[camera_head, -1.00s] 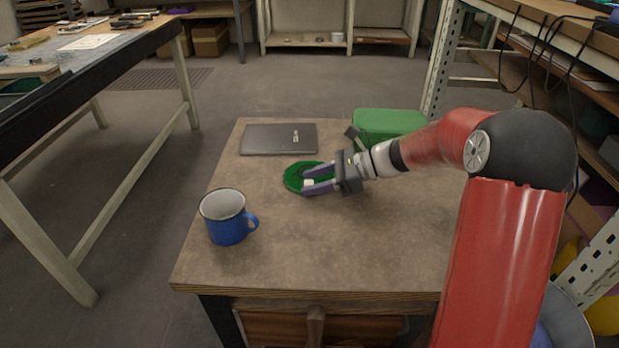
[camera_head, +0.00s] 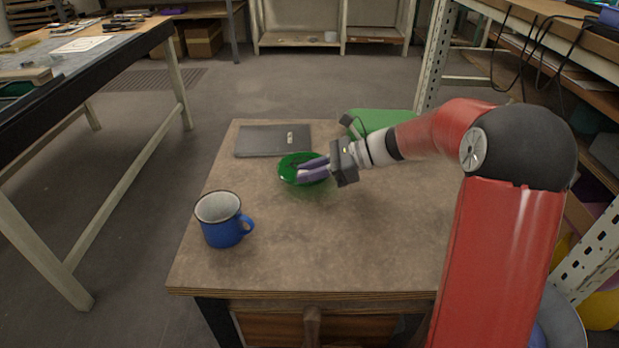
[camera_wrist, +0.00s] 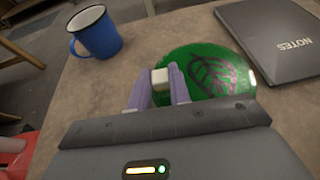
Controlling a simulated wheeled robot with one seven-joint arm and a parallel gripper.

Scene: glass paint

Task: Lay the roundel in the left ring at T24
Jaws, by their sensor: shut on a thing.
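The roundel (camera_head: 289,174) is a green glass disc, and the wrist view shows a dark purple leaf pattern on it (camera_wrist: 218,72). My gripper (camera_head: 304,173) is over its right side in the head view. In the wrist view my gripper (camera_wrist: 161,84) has its two purple fingers shut around a small white block (camera_wrist: 160,76) at the disc's edge. A faint green patch shows on the tabletop below the disc, which looks raised slightly off it. I cannot pick out the left ring or a T24 mark.
On the wooden table (camera_head: 270,255) are a blue mug (camera_head: 222,222), a dark notebook (camera_head: 265,141) and a green box (camera_head: 385,121) behind my arm. A workbench (camera_head: 75,80) with a white sheet (camera_head: 83,44) stands at left. Open floor lies between. Shelving stands at right.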

